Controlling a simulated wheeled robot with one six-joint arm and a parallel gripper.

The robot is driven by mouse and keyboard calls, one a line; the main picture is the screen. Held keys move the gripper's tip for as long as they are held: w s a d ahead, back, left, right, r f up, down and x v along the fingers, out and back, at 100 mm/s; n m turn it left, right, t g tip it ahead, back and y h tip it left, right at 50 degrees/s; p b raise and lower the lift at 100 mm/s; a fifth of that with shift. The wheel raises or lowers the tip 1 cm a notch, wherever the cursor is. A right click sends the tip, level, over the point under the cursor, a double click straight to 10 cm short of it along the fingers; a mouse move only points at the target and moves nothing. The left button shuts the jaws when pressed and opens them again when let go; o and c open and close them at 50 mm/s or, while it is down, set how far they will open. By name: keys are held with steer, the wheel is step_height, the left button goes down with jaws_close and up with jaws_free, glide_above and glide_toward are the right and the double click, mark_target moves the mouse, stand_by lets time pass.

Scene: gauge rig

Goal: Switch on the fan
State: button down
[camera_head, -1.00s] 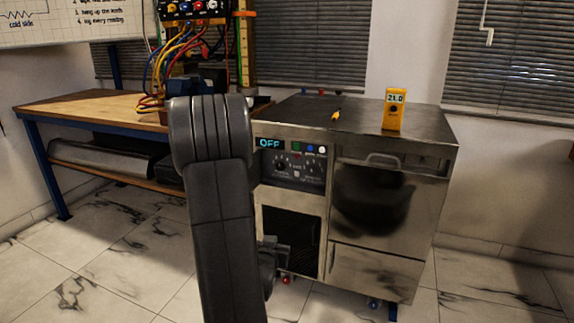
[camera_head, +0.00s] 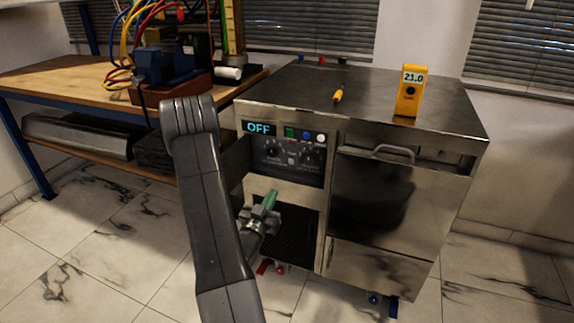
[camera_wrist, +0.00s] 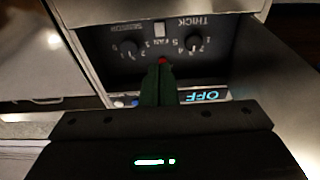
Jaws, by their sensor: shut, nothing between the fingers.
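The control panel (camera_head: 284,170) is on the upper left front of the metal cabinet. Its display (camera_head: 258,128) reads OFF. A small pale switch (camera_head: 291,160) sits between two dark knobs. In the wrist view the panel appears upside down, and the switch (camera_wrist: 159,30) is beside the letters FAN. A small red spot (camera_wrist: 162,61) shows just past my fingertips. My gripper (camera_head: 271,198) has green fingers, is shut and empty, and is in front of the cabinet below the panel. Its fingers (camera_wrist: 160,72) hide part of the button row. I cannot tell whether they touch anything.
Green (camera_head: 290,132), blue (camera_head: 306,135) and white (camera_head: 320,138) buttons line the panel top. A yellow meter (camera_head: 410,92) reading 21.0 and a yellow-handled tool (camera_head: 338,95) are on the cabinet top (camera_head: 370,90). A wooden bench (camera_head: 50,83) with wired equipment stands at left.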

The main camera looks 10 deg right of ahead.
mark_target(291, 160)
steer(key=b+x, duration=0.2)
steer(key=x, duration=1.2)
steer(key=shift+d, duration=0.1)
